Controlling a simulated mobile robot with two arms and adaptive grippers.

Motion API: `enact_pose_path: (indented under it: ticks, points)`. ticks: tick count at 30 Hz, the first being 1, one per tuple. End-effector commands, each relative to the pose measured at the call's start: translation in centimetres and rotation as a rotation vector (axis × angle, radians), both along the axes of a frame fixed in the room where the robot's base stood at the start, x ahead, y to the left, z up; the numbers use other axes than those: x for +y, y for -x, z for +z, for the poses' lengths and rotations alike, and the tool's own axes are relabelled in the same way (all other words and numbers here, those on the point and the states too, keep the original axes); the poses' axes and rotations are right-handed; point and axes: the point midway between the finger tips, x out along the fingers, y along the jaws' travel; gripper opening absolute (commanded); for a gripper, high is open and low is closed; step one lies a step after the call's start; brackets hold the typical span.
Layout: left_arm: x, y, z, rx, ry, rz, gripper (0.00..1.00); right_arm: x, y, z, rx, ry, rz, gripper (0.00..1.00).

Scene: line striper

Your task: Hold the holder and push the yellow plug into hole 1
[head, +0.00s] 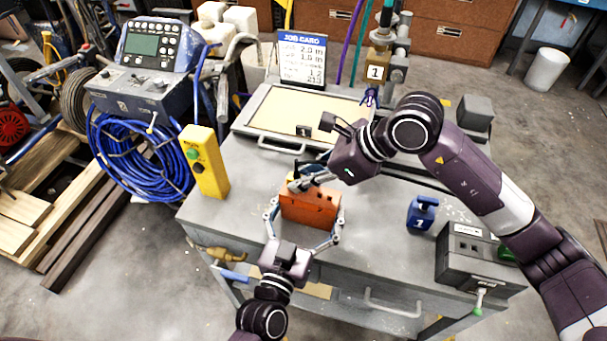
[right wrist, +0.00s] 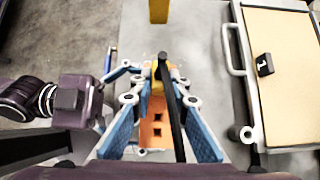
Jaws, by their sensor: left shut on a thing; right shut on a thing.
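The orange holder (head: 312,208) stands near the front edge of the grey cart top. My left gripper (head: 305,232) has its fingers spread around the holder's two sides and is shut on it. My right gripper (head: 297,185) is above the holder's back left end. In the right wrist view, the holder (right wrist: 149,139) shows two dark square holes, and a yellow piece, apparently the plug (right wrist: 177,73), shows at the right gripper's tips (right wrist: 161,98). A black rod crosses in front of it. The plug's lower end is hidden, so I cannot tell whether it is in a hole.
A yellow button box (head: 204,162) stands left of the holder. A blue bottle marked 1 (head: 421,214) and a grey box (head: 470,262) are to the right. A handled tray (head: 262,125) and a job card (head: 301,60) are behind.

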Motion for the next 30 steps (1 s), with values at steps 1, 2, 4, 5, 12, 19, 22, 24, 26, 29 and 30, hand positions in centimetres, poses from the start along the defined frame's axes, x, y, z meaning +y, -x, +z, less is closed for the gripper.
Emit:
enact_pose_path:
  ticks: [1,2,4,5,12,19,22,24,26,29,30]
  points:
    - [0.02,0.00,-0.03,0.001,0.000,0.000,0.49,-0.01,0.00,-0.16,0.000,0.000,0.000,0.00]
    - [0.02,0.00,-0.03,0.001,0.000,0.000,0.49,-0.01,0.00,-0.23,0.001,0.000,-0.001,0.00]
    - [0.02,0.00,-0.03,0.001,0.000,0.000,0.49,0.00,0.00,-0.41,0.001,0.000,-0.001,0.00]
    - [0.02,0.00,-0.03,0.001,0.000,0.000,0.49,0.00,0.00,-0.49,0.001,0.000,-0.001,0.00]
    - [0.02,0.00,-0.03,0.001,0.000,0.000,0.49,-0.01,-0.01,-0.44,0.000,0.000,0.000,0.36]
    - [0.01,0.01,-0.04,0.001,0.000,0.000,0.49,-0.01,0.00,-0.45,0.000,0.000,0.000,0.43]
    - [0.01,0.01,-0.04,0.001,0.000,0.000,0.49,-0.01,0.00,-0.45,0.000,0.000,0.000,0.47]
    - [0.01,0.01,-0.04,0.001,0.000,0.000,0.49,0.00,0.00,-0.45,0.000,0.000,0.000,0.47]
    - [0.02,0.00,-0.04,0.001,0.000,0.000,0.49,0.00,0.00,-0.45,0.000,0.000,0.000,0.47]
    - [0.02,0.00,-0.03,0.001,0.000,0.000,0.49,-0.05,0.00,-0.37,0.000,0.000,0.000,0.47]
    - [0.01,0.01,-0.03,0.001,0.000,0.000,0.49,-0.15,0.01,-0.26,-0.001,0.000,-0.001,0.47]
